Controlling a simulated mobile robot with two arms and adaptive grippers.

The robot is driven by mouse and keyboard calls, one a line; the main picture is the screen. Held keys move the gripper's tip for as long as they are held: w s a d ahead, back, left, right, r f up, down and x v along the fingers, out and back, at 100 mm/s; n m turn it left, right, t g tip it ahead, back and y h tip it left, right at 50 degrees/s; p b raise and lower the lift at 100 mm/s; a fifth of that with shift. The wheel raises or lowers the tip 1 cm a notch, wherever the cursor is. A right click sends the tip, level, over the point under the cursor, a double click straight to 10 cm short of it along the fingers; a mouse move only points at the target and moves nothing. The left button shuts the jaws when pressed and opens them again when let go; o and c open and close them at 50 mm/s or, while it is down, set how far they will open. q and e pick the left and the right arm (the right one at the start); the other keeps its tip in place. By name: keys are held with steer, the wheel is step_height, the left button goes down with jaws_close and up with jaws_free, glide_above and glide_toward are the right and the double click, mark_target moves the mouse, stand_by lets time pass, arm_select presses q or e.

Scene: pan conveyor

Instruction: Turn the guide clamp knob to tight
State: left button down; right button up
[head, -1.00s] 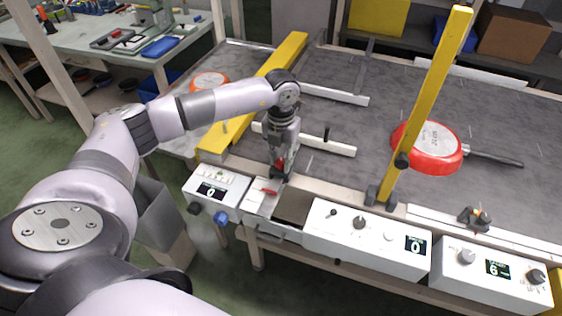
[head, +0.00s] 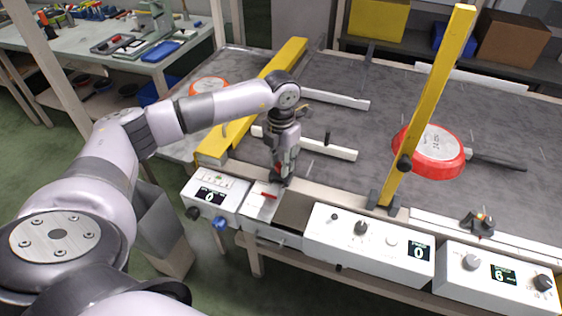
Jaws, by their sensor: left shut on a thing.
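My left gripper (head: 285,178) points down at the front rail of the conveyor, near the left end of the front guide bar. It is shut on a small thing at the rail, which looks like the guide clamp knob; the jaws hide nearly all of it. A similar dark clamp with an orange top (head: 480,221) stands farther right on the front rail, clear of the gripper. The white guide bars (head: 330,147) lie on the grey belt behind the gripper. My right gripper is out of view.
Another red pan (head: 208,86) is at the far left, near a yellow beam (head: 270,84). White control boxes (head: 368,236) and an open tray (head: 290,214) line the front edge.

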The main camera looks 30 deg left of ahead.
arm_select(q)
steer(key=c, duration=1.3)
jaws_free()
steer(key=shift+r, duration=0.35)
step_height(320, 180, up, 11)
steer(key=shift+r, duration=0.15)
